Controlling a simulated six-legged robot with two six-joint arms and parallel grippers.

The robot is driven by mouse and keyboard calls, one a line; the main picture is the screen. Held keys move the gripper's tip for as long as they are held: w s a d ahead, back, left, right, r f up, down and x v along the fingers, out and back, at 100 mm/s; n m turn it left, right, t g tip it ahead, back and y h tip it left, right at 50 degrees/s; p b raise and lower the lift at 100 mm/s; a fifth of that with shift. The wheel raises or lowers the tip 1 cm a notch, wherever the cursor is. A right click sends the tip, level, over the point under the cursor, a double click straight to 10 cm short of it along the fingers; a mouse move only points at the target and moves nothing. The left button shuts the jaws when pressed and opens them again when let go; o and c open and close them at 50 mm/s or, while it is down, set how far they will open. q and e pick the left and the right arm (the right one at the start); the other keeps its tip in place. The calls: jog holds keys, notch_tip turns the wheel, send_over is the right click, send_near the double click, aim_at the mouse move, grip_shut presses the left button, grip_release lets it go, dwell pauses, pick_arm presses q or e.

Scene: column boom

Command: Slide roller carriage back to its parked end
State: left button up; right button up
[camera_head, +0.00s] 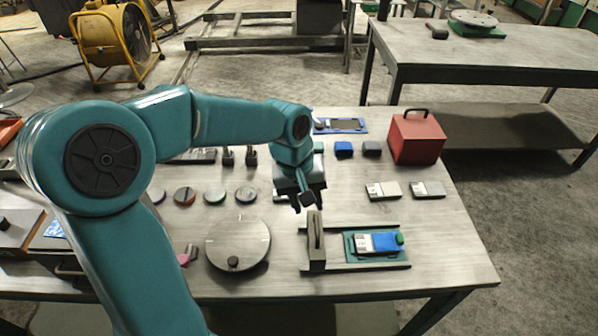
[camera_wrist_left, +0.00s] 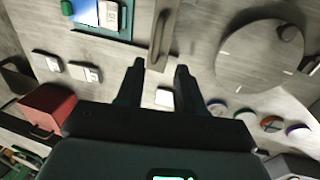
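The roller carriage (camera_head: 316,243), a dark upright bar across two rails, stands at the left end of its frame (camera_head: 360,267) on the table. To its right, a teal plate (camera_head: 352,252) lies between the rails, bearing a blue and white block (camera_head: 378,242) with a green end. My left gripper (camera_head: 306,204) hangs just behind the carriage's far end, apart from it as far as I can tell. In the left wrist view my left gripper (camera_wrist_left: 158,75) is open and empty, with the carriage bar (camera_wrist_left: 165,28) ahead of its fingers. My right gripper is not in view.
A round turntable (camera_head: 238,244) with a dark knob sits left of the carriage. Several small discs (camera_head: 215,196) lie in a row behind it. A red box (camera_head: 416,138) with a handle and small blocks (camera_head: 428,190) stand at the right. The table's right front corner is clear.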

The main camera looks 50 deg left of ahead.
pick_arm(q)
notch_tip(320, 180, up, 11)
jog(key=s+a, duration=0.1)
jog(key=shift+s+a, duration=0.2)
jog(key=shift+s, duration=0.05)
jog(key=shift+s+f, duration=0.1)
jog(key=shift+s, duration=0.05)
dwell(0.3)
